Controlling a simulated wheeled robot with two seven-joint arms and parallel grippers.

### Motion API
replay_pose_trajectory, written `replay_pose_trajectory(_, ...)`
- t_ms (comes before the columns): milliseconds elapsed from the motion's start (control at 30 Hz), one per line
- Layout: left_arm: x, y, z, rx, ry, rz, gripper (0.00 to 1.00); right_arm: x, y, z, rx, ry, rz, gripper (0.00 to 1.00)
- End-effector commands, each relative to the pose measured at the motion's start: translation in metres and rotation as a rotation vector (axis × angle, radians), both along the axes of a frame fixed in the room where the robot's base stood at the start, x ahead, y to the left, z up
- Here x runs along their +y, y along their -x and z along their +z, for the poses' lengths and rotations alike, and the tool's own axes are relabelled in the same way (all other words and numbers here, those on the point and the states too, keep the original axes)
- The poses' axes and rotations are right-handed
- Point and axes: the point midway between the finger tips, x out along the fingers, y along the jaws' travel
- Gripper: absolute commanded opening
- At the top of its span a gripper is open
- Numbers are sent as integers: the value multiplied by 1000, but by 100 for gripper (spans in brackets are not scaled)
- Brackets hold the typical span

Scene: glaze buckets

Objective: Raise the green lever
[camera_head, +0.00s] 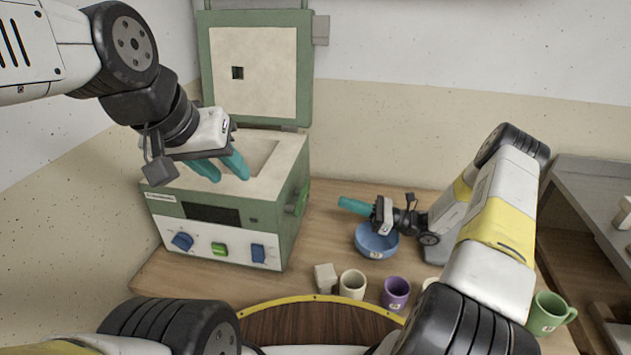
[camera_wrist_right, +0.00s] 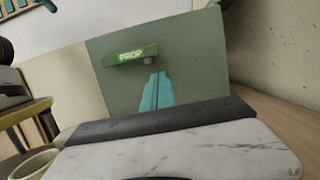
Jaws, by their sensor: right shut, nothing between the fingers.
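The green lever (camera_head: 302,199) is on the right side wall of the green and cream kiln (camera_head: 182,208). In the right wrist view, the lever (camera_wrist_right: 131,55) is a bar marked "PROP", lying nearly level on a small pivot near its right end. My right gripper (camera_head: 343,203) is shut and empty, to the right of the lever. In the wrist view its teal fingertips (camera_wrist_right: 157,78) appear just below the lever's right end; whether they touch it cannot be told. My left gripper (camera_head: 231,179) is open and empty above the kiln's top opening.
The kiln's lid (camera_head: 253,65) stands open. Its front has two blue controls and a green switch (camera_head: 219,249). A blue bowl (camera_head: 377,243) sits under my right gripper. A cream block (camera_head: 325,278), cream cup (camera_head: 352,284), purple mug (camera_head: 396,293) and green mug (camera_head: 548,314) stand along the front.

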Motion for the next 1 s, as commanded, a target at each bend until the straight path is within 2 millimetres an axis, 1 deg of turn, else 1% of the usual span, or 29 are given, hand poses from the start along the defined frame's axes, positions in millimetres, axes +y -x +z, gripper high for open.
replay_pose_trajectory(167,0,0,0,0,0,0,36,9,-2,3,-1,-1,2,0)
replay_pose_trajectory(267,0,0,0,0,0,0,36,24,-4,6,-1,0,5,0)
replay_pose_trajectory(500,0,0,0,0,0,0,36,66,-12,17,-2,1,4,0)
replay_pose_trajectory(633,0,0,0,0,0,0,36,83,-16,21,-1,1,3,0)
replay_pose_trajectory(800,0,0,0,0,0,0,36,94,-18,24,0,1,2,0)
replay_pose_trajectory(1000,0,0,0,0,0,0,36,96,-19,25,0,1,1,0)
